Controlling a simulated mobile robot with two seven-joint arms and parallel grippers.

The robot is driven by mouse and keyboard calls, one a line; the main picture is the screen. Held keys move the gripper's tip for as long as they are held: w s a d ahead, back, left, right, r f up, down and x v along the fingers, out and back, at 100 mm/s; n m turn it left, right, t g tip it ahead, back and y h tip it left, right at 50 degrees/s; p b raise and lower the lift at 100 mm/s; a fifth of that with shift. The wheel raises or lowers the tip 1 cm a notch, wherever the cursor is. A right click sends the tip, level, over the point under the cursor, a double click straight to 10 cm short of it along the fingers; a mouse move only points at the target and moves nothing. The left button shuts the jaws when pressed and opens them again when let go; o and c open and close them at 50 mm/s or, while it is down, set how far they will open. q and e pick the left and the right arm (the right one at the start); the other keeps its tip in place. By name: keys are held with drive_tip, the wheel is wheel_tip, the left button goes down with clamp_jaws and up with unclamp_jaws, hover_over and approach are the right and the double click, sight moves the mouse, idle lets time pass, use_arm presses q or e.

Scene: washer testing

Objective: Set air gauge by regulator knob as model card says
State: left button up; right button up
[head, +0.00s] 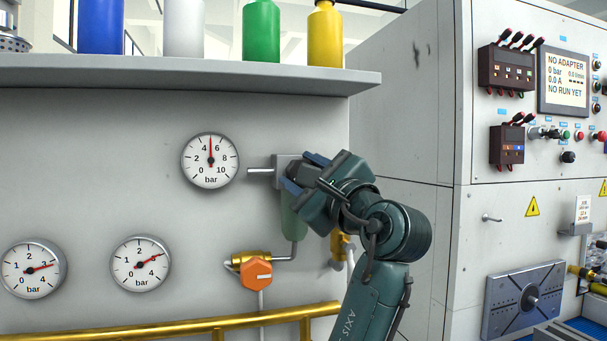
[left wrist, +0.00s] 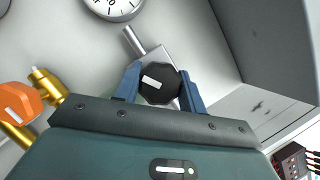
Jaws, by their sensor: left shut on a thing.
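The regulator is a grey block with a short pipe (head: 260,171) on the wall, and a green bowl (head: 293,222) hangs beneath it. Its black knob (left wrist: 157,84) has a white mark and sits between the blue fingers of my left gripper (left wrist: 160,88). In the head view my left gripper (head: 302,188) is shut on that knob and mostly hides it. The air gauge (head: 210,161), scaled 0 to 10 bar, is left of the regulator; its red needle points straight up, about 5. Part of it shows in the left wrist view (left wrist: 112,5). A small white card (head: 582,209) on the right cabinet is unreadable.
Two lower gauges (head: 33,268) (head: 140,264) both read near 3 bar. An orange knob (head: 257,273) on a brass valve sits below the regulator, above a brass rail (head: 180,328). A shelf (head: 190,75) with bottles overhangs. The test cabinet (head: 520,215) stands at right.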

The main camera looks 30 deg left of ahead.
use_arm(q)
drive_tip(key=o, duration=1)
drive_tip(key=shift+c, duration=0.2)
drive_tip(key=b+v, duration=0.4)
drive_tip(key=v, duration=0.9)
